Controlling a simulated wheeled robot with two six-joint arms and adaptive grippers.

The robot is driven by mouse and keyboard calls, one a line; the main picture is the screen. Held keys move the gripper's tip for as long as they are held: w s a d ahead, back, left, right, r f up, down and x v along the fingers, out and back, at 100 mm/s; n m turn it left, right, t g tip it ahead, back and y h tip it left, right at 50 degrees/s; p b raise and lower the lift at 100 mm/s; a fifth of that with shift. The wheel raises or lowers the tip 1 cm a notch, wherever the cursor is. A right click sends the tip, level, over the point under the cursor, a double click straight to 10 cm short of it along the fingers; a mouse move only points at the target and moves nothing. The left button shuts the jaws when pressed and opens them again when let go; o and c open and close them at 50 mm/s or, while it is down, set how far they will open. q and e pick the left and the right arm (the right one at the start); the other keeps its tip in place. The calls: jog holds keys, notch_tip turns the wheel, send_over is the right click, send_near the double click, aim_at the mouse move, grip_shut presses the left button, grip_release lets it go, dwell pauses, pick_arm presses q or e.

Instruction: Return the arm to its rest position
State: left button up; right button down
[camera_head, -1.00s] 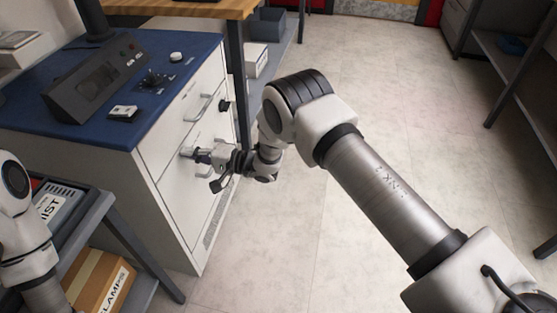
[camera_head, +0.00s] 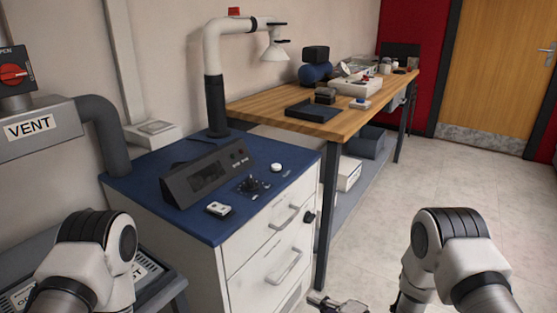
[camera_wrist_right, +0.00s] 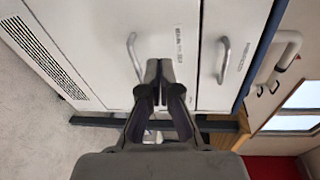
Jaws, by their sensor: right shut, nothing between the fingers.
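My right gripper (camera_head: 337,303) shows at the bottom edge of the head view, just right of the white drawer cabinet (camera_head: 240,272). In the right wrist view its dark fingers (camera_wrist_right: 159,78) are shut with nothing between them. They point toward the cabinet front, and the handles (camera_wrist_right: 134,55) and (camera_wrist_right: 223,60) lie to either side of them. In the head view, the upper handle (camera_head: 286,216) and lower handle (camera_head: 285,268) are clear of the gripper. The drawers I see look closed. Part of my left arm shows at the lower left; its gripper is out of view.
The cabinet's blue top (camera_head: 170,205) carries a dark control box (camera_head: 208,175), a knob panel (camera_head: 252,186) and a small white device (camera_head: 218,209). A wooden bench (camera_head: 350,118) stands behind. A grey vent duct (camera_head: 100,130) is at left. Floor at right is clear.

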jog(key=s+d+f+g+h, duration=0.2)
jog(key=s+d+f+h, duration=0.4)
jog(key=s+f, duration=0.35)
jog(key=s+d+f+n+g+h, duration=0.1)
jog(key=s+d+n+g+h, duration=0.3)
jog(key=s, duration=0.8)
jog(key=s+d+f+n+g+h, duration=0.2)
jog(key=s+d+n+g, duration=0.3)
jog(key=s, duration=0.7)
notch_tip(320, 180, up, 19)
jog(key=p, duration=1.8)
jog(key=shift+w+p, duration=0.35)
jog(key=shift+p, duration=0.05)
jog(key=shift+a, duration=0.1)
